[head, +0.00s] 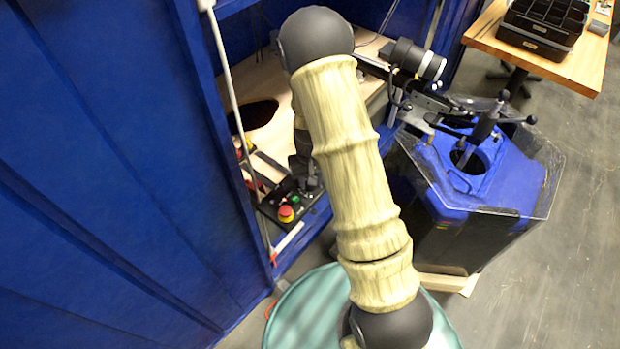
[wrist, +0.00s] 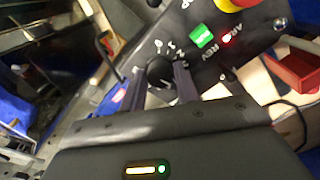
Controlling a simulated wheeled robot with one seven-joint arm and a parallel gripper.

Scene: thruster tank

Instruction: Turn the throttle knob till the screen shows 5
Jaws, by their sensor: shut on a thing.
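The throttle knob (wrist: 160,71) is a round black knob on a dark panel (wrist: 205,22), with white dial marks and numbers around its far side. My gripper (wrist: 160,80) has one finger on each side of the knob and is shut on it. The numbers are partly covered and too small to read surely. In the head view the panel (head: 268,208) lies at the wooden bench's near edge, and my arm hides the knob and most of my gripper. I cannot make out a screen reading in either view.
Beside the knob are a lit green switch (wrist: 202,36), a red light (wrist: 226,38) and labels "ARM" and "REV". A red emergency button (head: 286,213) stands on the panel. A red tray (wrist: 296,71) lies close right. A blue tank (head: 480,185) stands right of my arm.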

